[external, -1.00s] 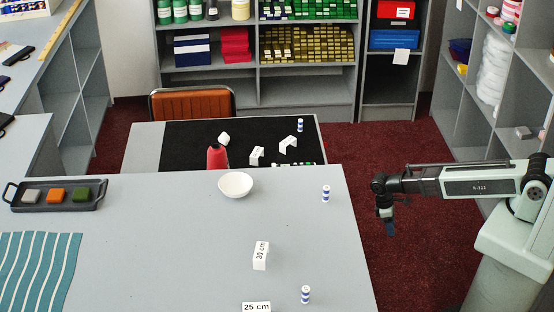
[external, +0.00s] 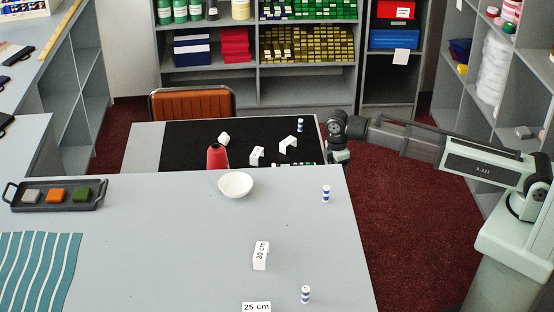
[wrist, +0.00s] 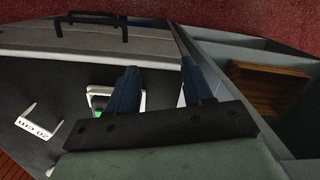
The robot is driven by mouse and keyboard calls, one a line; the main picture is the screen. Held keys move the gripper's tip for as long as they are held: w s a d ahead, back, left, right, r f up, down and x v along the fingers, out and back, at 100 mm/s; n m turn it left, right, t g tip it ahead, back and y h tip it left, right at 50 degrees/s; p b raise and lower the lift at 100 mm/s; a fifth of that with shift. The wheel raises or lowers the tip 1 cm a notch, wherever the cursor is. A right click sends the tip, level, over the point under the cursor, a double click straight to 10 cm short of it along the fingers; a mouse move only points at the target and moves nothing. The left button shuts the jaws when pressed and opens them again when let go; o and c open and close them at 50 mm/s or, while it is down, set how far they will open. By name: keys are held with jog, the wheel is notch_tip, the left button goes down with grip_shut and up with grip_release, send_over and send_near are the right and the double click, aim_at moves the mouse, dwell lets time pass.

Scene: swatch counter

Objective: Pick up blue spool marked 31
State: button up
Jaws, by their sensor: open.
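Three small blue-and-white banded spools stand upright in the external view. One spool (external: 300,125) is on the black mat at the back, one (external: 326,193) is near the right edge of the grey counter, and one (external: 305,294) is near the front. No number is legible on any of them. My gripper (external: 340,157) hangs just right of the black mat, off its edge, apart from all spools. In the wrist view its two blue fingers (wrist: 160,88) are spread with nothing between them. I cannot make out a spool in the wrist view.
A white bowl (external: 236,186), a red cone (external: 217,157) and a 30 cm card (external: 261,255) stand on or by the counter (external: 180,250). White folded cards (external: 288,144) are on the black mat (external: 190,133). A 20 cm card (wrist: 40,125) shows in the wrist view.

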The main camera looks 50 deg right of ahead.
jog(key=a+r+n+t, duration=0.1)
jog(key=a+r, duration=0.2)
jog(key=r, duration=0.4)
jog(key=a+r+n, duration=0.1)
jog(key=a+r, duration=0.3)
jog(key=r, duration=0.4)
notch_tip(320, 180, up, 12)
jog(key=n, duration=0.5)
send_over(327, 187)
jog(key=shift+y, duration=0.4)
jog(key=f, duration=0.7)
jog(key=shift+s+a, duration=0.15)
jog(key=shift+s, duration=0.15)
jog(key=shift+w+f, duration=0.2)
jog(key=shift+f, duration=1.4)
jog(key=shift+w+f, duration=0.15)
jog(key=shift+f, duration=1.4)
grip_shut()
